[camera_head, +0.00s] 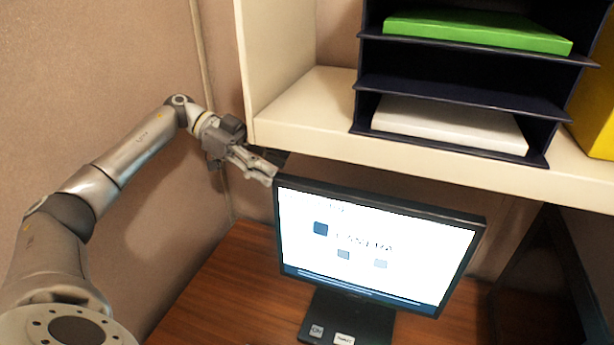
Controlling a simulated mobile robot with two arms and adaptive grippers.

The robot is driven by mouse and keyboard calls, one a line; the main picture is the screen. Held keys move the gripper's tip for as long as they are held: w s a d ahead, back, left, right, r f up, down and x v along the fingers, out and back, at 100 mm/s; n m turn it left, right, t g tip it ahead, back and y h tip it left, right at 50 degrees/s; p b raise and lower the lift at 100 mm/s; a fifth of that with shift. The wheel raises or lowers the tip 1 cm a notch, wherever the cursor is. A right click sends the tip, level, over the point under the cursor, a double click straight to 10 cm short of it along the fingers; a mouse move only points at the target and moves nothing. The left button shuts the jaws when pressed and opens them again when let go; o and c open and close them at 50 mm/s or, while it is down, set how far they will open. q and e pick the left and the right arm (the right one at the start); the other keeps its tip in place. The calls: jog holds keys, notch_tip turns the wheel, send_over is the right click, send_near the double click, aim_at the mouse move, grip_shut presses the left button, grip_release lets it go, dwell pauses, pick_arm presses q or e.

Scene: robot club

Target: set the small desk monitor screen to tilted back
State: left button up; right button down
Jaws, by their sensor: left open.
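The small desk monitor (377,246) stands on the wooden desk, its lit white screen facing me and its dark frame around it. Its dark stand and base (350,317) show below the screen, with two small labels on the base. My left gripper (274,170) is open beside the monitor's top left corner, with its fingertips very close to the frame; I cannot tell whether they touch. The screen's exact tilt is hard to judge from this angle. My right gripper is out of view.
A cream shelf (310,108) hangs just above and behind the monitor, holding a dark letter tray (460,88) with green and white stacks. A yellow object (597,105) stands at the right. A dark panel (545,285) is right of the monitor. The desk (225,290) is clear at left.

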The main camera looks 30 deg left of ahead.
aim_at(303, 181)
pick_arm(q)
jog(key=p+x, duration=0.2)
jog(key=x, duration=0.5)
jog(key=shift+w+d, duration=0.15)
jog(key=shift+d+f, duration=0.25)
jog(key=shift+d, duration=0.25)
jog(key=shift+w, duration=0.1)
jog(key=shift+p, duration=0.3)
grip_shut()
